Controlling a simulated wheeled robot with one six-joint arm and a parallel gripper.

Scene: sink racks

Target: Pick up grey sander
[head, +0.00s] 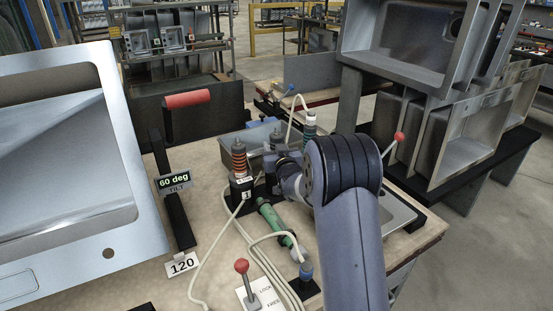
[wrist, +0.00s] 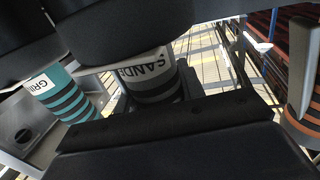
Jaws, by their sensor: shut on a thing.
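The grey sander (wrist: 150,85) shows in the wrist view as a grey cylinder with dark bands and a white label, partly readable as "SANDE". My gripper (head: 275,168) is shut on it, with black jaw parts above and below it in the wrist view. In the head view, a small dark grey top (head: 276,138) that seems to be the sander's shows beside my gripper; the rest is hidden by my wrist. I cannot tell whether it is clear of its holder.
A teal-banded grinder (wrist: 62,95) stands left of the sander in the wrist view. An orange-banded tool (head: 238,158) stands close left of my gripper in the head view. Cables, a green cylinder (head: 275,222) and a red-knobbed lever (head: 242,267) lie nearer. A tilted steel sink (head: 120,150) fills the left.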

